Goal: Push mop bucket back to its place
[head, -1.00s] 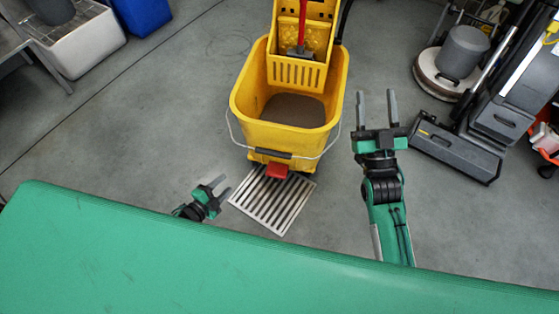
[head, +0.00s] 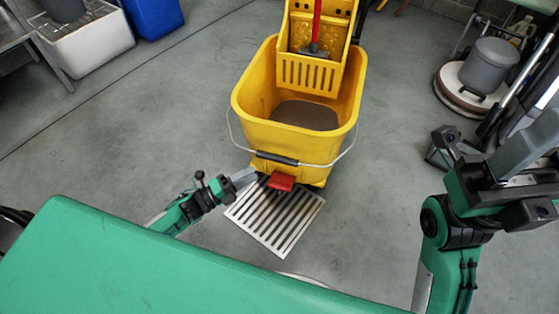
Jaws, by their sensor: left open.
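The yellow mop bucket (head: 255,95) stands upright on the floor in the middle of the head view. Its wringer (head: 308,75) holds a red-handled tool (head: 315,45), and brownish water (head: 305,115) shows inside. A wire handle with a dark grip hangs at its front above a red pedal (head: 281,182). My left gripper (head: 243,178) is open beside the bucket's lower left front corner; I cannot tell whether it touches. My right gripper (head: 520,150) is raised close to the camera at the right, well apart from the bucket; its fingers are unclear.
A slotted floor grate (head: 272,220) lies at the bucket's front foot. A round floor machine (head: 480,72) and dark equipment stand at right. A white tub (head: 88,42) and a blue bin (head: 155,15) are at upper left. Floor left of the bucket is clear.

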